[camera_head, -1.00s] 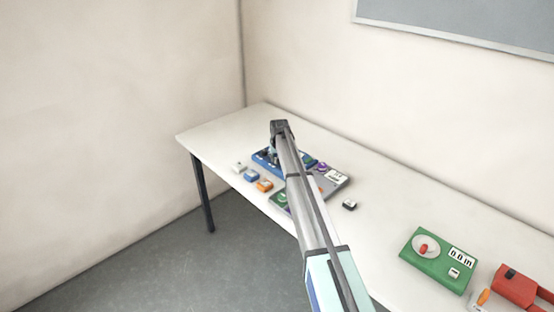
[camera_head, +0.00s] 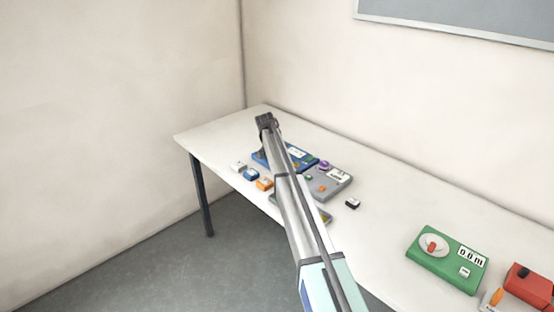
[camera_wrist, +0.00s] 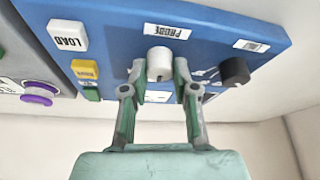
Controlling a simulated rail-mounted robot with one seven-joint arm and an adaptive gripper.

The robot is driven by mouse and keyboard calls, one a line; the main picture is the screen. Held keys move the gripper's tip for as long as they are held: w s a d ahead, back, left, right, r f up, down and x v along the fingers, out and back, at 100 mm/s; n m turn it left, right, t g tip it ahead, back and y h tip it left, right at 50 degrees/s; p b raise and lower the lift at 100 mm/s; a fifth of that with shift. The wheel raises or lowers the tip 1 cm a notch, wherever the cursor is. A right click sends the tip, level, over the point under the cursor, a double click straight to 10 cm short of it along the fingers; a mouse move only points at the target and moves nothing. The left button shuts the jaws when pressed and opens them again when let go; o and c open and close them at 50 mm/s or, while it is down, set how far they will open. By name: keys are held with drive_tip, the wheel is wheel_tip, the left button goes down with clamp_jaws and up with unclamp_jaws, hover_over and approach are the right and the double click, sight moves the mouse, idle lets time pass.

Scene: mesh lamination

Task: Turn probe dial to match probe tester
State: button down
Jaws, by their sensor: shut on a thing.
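The probe dial (camera_wrist: 159,65) is a white knob on a blue panel (camera_wrist: 118,60), beside an upside-down PROBE label (camera_wrist: 167,31) in the wrist view. My gripper (camera_wrist: 159,78) has one finger on each side of this knob and is shut on it. In the head view the blue panel (camera_head: 301,155) lies on the table, partly behind my arm, and the dial and fingertips are hidden. I cannot tell which thing is the probe tester; no label for it is readable.
A black knob (camera_wrist: 235,71) sits close to the right finger. A LOAD button (camera_wrist: 67,35) and a yellow button (camera_wrist: 85,69) are to the left. A grey panel (camera_head: 334,180) adjoins the blue one. A green box (camera_head: 447,259) stands far right on the white table (camera_head: 212,139).

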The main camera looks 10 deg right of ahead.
drive_tip(key=shift+m, duration=0.3)
drive_tip(key=c, duration=0.9)
unclamp_jaws()
drive_tip(key=shift+f, duration=0.1)
drive_tip(key=v, duration=1.2)
